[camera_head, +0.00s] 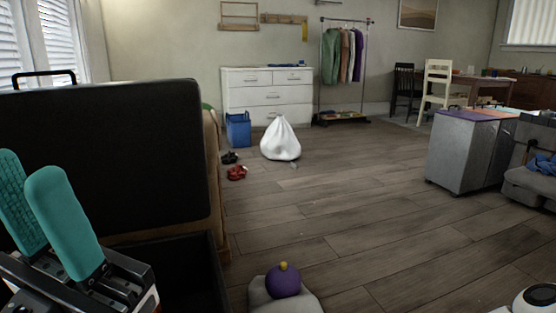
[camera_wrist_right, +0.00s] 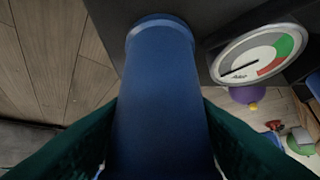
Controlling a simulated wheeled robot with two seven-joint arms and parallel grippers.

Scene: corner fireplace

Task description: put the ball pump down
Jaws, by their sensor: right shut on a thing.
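The ball pump (camera_wrist_right: 160,90) is a blue cylinder with a round white gauge (camera_wrist_right: 258,58) beside it, marked green and red. In the right wrist view my right gripper (camera_wrist_right: 160,140) has its dark teal fingers on both sides of the cylinder, shut on it. The pump's lower end is out of view. In the head view my left gripper (camera_head: 28,168) is at the lower left, its two teal fingers apart and empty, in front of a large black case (camera_head: 110,150) with a raised lid. My right gripper is not clearly seen in the head view.
A purple object with a yellow knob (camera_head: 284,281) sits on a grey item at the bottom centre. A white sack (camera_head: 281,141), blue bin (camera_head: 238,129) and red shoes (camera_head: 237,173) stand farther back. A grey cabinet (camera_head: 462,153) is at right. The middle wooden floor is clear.

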